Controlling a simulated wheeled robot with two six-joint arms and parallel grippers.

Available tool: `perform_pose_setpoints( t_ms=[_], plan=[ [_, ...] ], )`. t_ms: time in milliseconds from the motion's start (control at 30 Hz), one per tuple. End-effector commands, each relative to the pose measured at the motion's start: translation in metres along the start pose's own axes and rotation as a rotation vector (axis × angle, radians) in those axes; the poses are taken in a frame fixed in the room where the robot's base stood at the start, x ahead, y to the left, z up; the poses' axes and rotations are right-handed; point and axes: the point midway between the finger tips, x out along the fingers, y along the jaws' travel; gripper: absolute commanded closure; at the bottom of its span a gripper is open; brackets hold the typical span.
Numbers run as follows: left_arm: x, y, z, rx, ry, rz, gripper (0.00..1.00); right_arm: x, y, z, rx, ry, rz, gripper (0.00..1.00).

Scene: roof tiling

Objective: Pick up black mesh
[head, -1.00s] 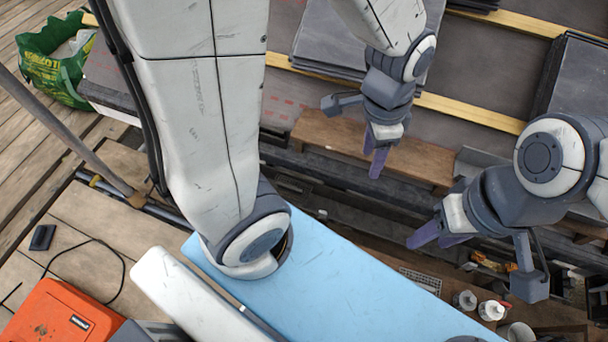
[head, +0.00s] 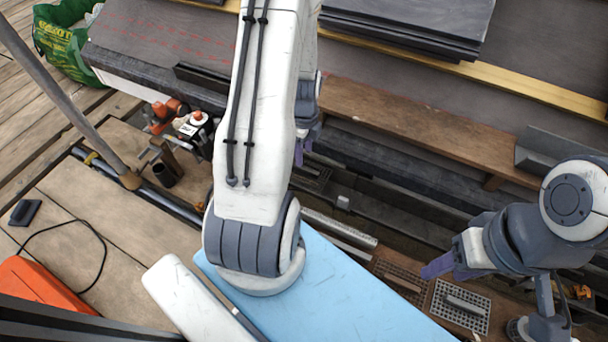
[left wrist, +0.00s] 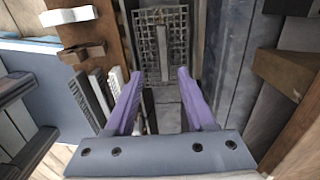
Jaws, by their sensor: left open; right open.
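A dark mesh panel (left wrist: 150,48) with a grey bar over its middle lies flat ahead of my left fingertips in the left wrist view. My left gripper (left wrist: 160,75) is open, with its purple fingers apart and nothing between them; the mesh is beyond the fingers, not touched as far as I can tell. In the head view my left gripper (head: 304,150) is mostly hidden behind my left arm, above the dark gutter area. My right gripper (head: 437,266) is open and empty at the right, above the lower shelf.
A brown grid (head: 397,280) and a pale perforated tray (head: 474,304) lie near the right gripper. A wooden plank (head: 420,130) runs across the roof, with stacked slates (head: 400,30) behind. A clamp-like orange tool (head: 165,112) stands left of my left arm. A blue board (head: 340,300) is in front.

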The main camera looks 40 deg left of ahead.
Motion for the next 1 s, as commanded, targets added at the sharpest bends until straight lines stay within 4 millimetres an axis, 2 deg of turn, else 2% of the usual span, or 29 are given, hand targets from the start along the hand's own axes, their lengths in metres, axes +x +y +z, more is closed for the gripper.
perform_pose_setpoints(
  t_ms=[33, 100, 333, 600, 867, 1000],
  plan=[
    [0.013, 0.0, 0.0, 0.0, 0.001, 0.002, 0.45, 0.007, 0.001, 0.0, 0.0, 0.0, 0.0, 0.5],
    [0.023, 0.0, 0.0, 0.0, 0.001, 0.002, 0.45, 0.011, 0.001, 0.001, 0.0, 0.0, 0.0, 0.5],
    [0.04, -0.002, 0.0, -0.001, 0.0, 0.001, 0.45, 0.02, 0.001, 0.001, 0.0, 0.0, 0.0, 0.5],
    [0.079, -0.006, 0.003, -0.001, 0.001, 0.002, 0.45, 0.041, 0.003, 0.002, 0.0, 0.0, 0.0, 0.5],
    [0.08, -0.007, 0.003, -0.001, 0.0, 0.0, 0.45, 0.04, 0.003, 0.002, 0.0, 0.0, 0.0, 0.5],
    [0.08, -0.007, 0.003, -0.001, 0.0, 0.0, 0.99, 0.04, 0.003, 0.002, 0.0, 0.0, 0.0, 0.5]
  ],
)
